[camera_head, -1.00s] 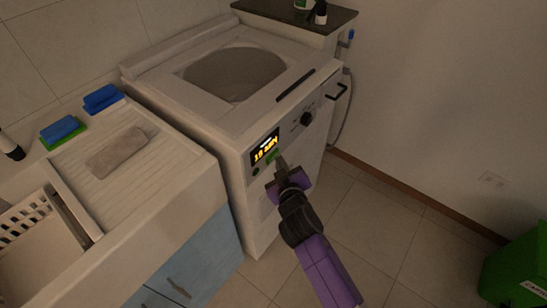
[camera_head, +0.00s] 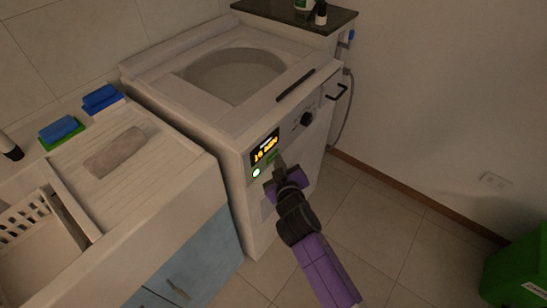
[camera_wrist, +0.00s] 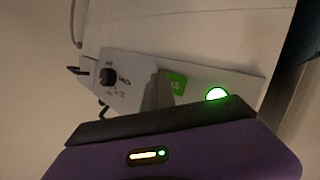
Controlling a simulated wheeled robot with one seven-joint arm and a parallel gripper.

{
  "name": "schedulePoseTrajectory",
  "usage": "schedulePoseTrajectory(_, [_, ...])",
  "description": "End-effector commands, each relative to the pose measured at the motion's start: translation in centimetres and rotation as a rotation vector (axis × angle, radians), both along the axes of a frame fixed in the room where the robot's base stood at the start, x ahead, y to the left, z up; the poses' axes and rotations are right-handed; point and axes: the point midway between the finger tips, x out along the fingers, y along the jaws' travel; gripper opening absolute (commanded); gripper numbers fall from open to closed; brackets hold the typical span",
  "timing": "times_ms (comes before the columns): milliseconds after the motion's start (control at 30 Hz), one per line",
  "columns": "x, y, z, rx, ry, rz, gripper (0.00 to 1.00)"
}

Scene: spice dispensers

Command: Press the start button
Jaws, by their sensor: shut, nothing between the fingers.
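The washing machine (camera_head: 215,120) has a front control panel with a dark display (camera_head: 265,147) showing yellow characters. A green button (camera_head: 272,156) sits just below the display, and my gripper (camera_head: 278,161) is shut with its tips right at it. Contact cannot be told. In the wrist view, the green button (camera_wrist: 176,83) with partly hidden light lettering is beside my fingertips (camera_wrist: 157,88). A round light (camera_head: 256,172) at the lower left of the panel glows white-green, and it also glows in the wrist view (camera_wrist: 216,94).
A dark knob (camera_head: 306,119) and a black handle (camera_head: 337,91) are to the right on the machine. The sink counter (camera_head: 150,165) stands close on the left. Open tiled floor (camera_head: 375,220) lies to the right, with a green bin (camera_head: 518,270) beyond.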

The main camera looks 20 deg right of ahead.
Motion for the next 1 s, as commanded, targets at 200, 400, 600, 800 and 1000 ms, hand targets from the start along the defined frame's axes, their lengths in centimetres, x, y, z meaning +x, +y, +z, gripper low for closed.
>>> schedulePoseTrajectory(200, [0.0,0.0,0.1,0.000,-0.001,0.000,0.00])
schedulePoseTrajectory(400, [-0.4,-0.2,0.1,0.001,0.001,0.000,0.00])
schedulePoseTrajectory(600, [-1.2,-0.8,0.2,0.001,0.000,0.000,0.00])
schedulePoseTrajectory(800, [-1.3,-0.9,0.0,0.000,-0.001,0.000,0.00])
schedulePoseTrajectory(1000, [-1.5,-1.0,0.1,0.001,0.001,0.000,0.00])
